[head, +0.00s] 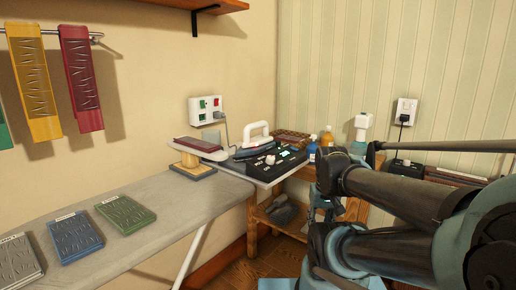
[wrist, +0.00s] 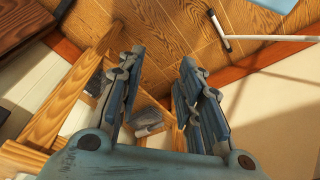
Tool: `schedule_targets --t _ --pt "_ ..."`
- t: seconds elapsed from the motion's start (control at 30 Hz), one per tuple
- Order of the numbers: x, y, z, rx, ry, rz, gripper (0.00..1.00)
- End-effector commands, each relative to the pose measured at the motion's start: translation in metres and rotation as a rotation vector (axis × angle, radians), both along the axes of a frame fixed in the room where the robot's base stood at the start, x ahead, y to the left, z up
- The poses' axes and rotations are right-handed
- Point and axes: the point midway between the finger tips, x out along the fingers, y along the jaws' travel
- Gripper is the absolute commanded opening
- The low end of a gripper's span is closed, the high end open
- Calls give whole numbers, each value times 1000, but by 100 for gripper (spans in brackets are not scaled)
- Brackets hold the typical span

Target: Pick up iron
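The iron does not show in the wrist view. In the head view my arm is at the right, to the right of the iron and apart from it, and the fingertips are hard to make out.
A wooden stand (head: 254,220) has a lower shelf with a dark item. A shelf (head: 190,4) hangs above.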

Motion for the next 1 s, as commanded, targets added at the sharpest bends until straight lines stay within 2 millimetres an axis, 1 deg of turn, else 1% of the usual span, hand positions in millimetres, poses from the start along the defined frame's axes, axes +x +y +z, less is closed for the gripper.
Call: schedule_targets --t 0.17,0.2,0.23,0.27,0.37,0.47,0.57,0.6,0.67,0.7,0.77,0.8,1.0 --pt "0 0 0 0 0 0 33" --pt "0 0 0 0 0 0 42" --pt "-2 0 2 0 -3 -1 47" --pt "-6 0 6 2 -9 -2 47" --pt "-2 3 18 13 -4 -14 47" --pt "13 6 43 36 13 -44 47" --pt "34 13 78 70 36 -88 47" --pt "43 16 93 85 47 -106 47" --pt "57 22 114 107 66 -133 47" --pt "66 26 129 120 77 -152 47" --pt "81 32 149 141 96 -179 47" --pt "91 36 163 154 108 -197 47" --pt "142 57 227 216 176 -285 47"
